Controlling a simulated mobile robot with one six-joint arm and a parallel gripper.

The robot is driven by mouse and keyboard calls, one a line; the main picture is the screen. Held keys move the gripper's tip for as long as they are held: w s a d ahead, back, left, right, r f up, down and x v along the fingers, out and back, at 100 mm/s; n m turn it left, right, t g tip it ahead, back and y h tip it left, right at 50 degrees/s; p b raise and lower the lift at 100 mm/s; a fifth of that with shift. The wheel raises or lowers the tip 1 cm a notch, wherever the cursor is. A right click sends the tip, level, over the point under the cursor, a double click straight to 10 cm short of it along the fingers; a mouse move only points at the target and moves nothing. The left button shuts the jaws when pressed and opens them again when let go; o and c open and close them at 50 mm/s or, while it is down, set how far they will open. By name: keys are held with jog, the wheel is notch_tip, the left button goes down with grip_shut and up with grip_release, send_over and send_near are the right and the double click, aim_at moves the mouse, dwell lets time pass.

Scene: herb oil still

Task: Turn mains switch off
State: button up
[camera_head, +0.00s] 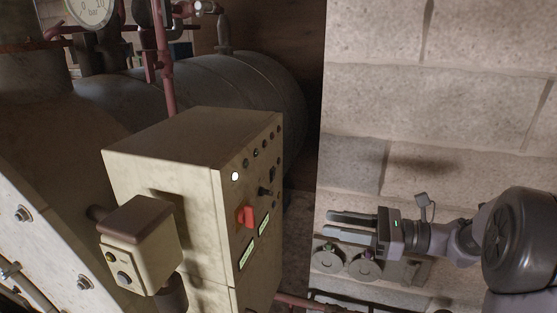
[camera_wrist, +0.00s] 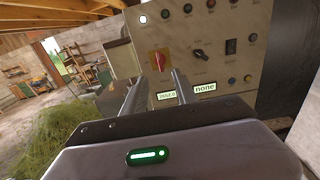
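A red rotary switch (camera_head: 245,215), likely the mains switch, sits on the front panel of the cream control cabinet (camera_head: 165,140). In the wrist view the red switch (camera_wrist: 158,61) is on the panel's left part, on a yellowish plate, with its handle roughly upright. My gripper (camera_head: 328,223) is to the right of the cabinet in the head view, its fingers pointing at the panel. In the wrist view my gripper (camera_wrist: 159,74) is open and empty, and the switch shows between the fingertips. The head view shows a clear gap between fingers and switch.
A black selector knob (camera_wrist: 200,54), a white lamp (camera_wrist: 143,19) and two lit displays (camera_wrist: 205,88) are near the switch. A block wall (camera_head: 440,100) stands behind my arm. A small box (camera_head: 140,245) juts from the cabinet's side. Green herbs (camera_wrist: 55,130) lie at left.

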send_near(254, 208)
jog(key=p+x, duration=0.2)
jog(key=x, duration=0.6)
jog(key=shift+s, duration=0.15)
jog(key=shift+w+a, duration=0.25)
jog(key=shift+a, duration=0.1)
jog(key=shift+c, duration=0.4)
grip_shut()
